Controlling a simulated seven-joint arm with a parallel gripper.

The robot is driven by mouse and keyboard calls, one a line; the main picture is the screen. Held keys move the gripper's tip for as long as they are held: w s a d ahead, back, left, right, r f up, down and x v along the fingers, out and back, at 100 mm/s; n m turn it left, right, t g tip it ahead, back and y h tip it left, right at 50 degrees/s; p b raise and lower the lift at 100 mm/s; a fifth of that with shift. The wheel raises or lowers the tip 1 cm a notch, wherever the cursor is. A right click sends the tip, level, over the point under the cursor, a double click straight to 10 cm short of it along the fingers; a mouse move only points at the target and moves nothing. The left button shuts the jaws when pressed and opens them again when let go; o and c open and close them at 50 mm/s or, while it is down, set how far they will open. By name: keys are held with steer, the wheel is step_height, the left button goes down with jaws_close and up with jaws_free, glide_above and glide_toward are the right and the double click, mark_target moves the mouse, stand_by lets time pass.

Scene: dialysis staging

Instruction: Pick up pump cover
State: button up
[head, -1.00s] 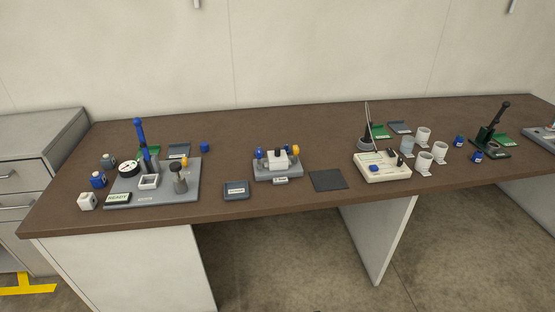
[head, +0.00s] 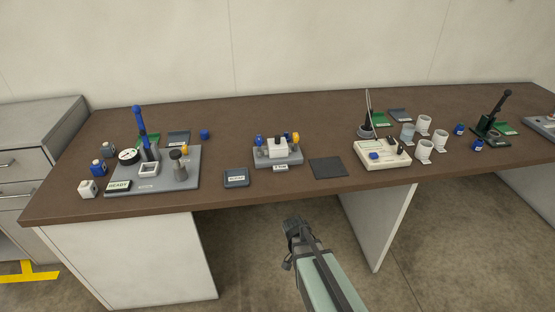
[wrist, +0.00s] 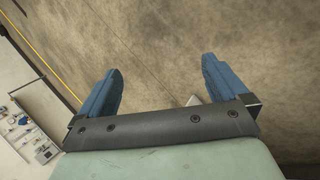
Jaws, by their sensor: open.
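A white block (head: 278,148), likely the pump cover, sits on a small grey fixture (head: 291,161) in the middle of the table. A blue knob and a yellow knob flank it. The lettering is too small to confirm which part is the cover. My gripper (head: 293,224) is in front of the table edge, below and apart from the fixture. In the wrist view my gripper (wrist: 163,70) has its two blue fingers wide apart with nothing between them. That view mostly shows the floor; the block cannot be made out there.
A small labelled dark tray (head: 236,184) and a flat black mat (head: 328,168) lie either side near the front edge. A large grey station (head: 190,181) with a tall blue handle stands left. A cream unit (head: 388,162) and white cups (head: 424,150) stand right.

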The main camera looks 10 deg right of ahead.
steer(key=w+d+r+m+h, duration=0.1)
steer(key=w+r+m, duration=0.3)
steer(key=w+r, duration=0.45)
step_height(320, 180, up, 32)
steer(key=m+t+y, duration=0.5)
steer(key=m, duration=0.1)
glide_above(278, 143)
steer(key=shift+w+d+f, duration=0.15)
steer(key=shift+w+f, duration=0.05)
steer(key=shift+w, duration=0.25)
step_height(278, 143, down, 8)
steer(key=shift+w+f, duration=0.15)
steer(key=shift+f, duration=2.65)
steer(key=c, duration=0.9)
steer(key=shift+c, duration=0.2)
